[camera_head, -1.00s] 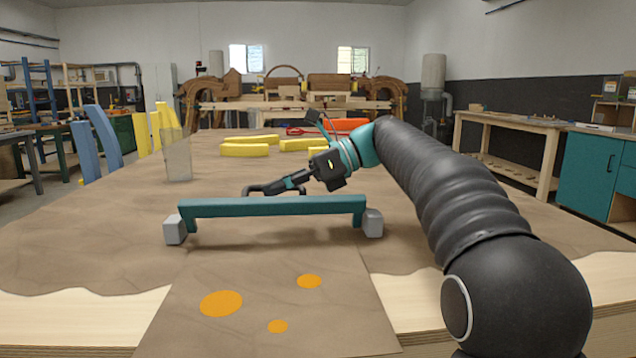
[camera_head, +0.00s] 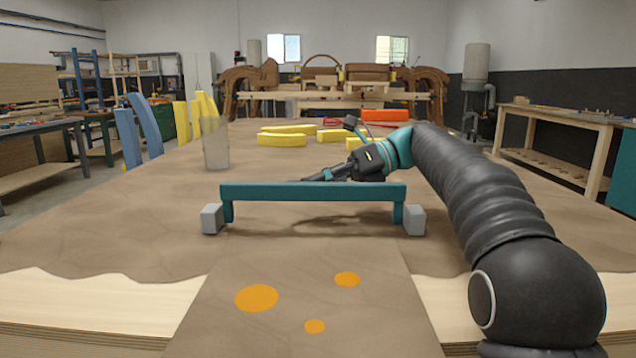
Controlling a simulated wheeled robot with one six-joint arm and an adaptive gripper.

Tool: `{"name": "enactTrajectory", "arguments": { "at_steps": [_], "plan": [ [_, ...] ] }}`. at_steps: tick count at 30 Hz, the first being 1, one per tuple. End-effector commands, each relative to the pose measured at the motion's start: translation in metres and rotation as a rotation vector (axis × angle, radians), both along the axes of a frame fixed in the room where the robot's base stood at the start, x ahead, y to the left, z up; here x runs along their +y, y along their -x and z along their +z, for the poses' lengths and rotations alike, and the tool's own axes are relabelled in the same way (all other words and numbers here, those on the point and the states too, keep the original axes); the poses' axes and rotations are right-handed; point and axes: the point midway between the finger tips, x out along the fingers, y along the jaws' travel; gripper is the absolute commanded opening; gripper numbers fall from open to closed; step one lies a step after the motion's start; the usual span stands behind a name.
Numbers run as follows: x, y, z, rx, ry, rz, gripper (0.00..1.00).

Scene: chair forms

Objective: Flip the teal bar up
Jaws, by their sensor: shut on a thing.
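The teal bar (camera_head: 313,192) is a long level crosspiece with a short leg at each end. The legs meet two grey blocks, a left block (camera_head: 212,219) and a right block (camera_head: 414,220), on the brown table top. The bar stands raised above the table, with its shadow beneath. My gripper (camera_head: 318,179) comes in from the right behind the bar and is shut on it near the middle. The fingertips are mostly hidden behind the bar's top edge.
A grey translucent upright piece (camera_head: 215,146) stands at the back left. Blue slats (camera_head: 146,125) rise at the left edge. Several yellow pieces (camera_head: 282,140) and an orange-red block (camera_head: 384,115) lie farther back. A brown sheet with orange spots (camera_head: 256,298) lies in front.

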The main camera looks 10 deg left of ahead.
Motion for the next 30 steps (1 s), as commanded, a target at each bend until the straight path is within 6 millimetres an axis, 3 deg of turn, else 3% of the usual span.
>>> {"name": "enactTrajectory", "arguments": {
  "at_steps": [7,8,10,24,30],
  "plan": [
    [0.0005,0.0,0.0002,-0.001,-0.001,0.0,0.0],
    [0.0005,0.0,0.0001,-0.001,-0.001,0.0,0.21],
    [0.0002,-0.0001,0.0001,-0.001,-0.001,0.0,0.39],
    [-0.0014,-0.0004,0.0005,-0.008,-0.001,-0.002,0.39],
    [-0.002,0.0024,0.0065,-0.109,-0.018,-0.002,0.39]
  ]
}}
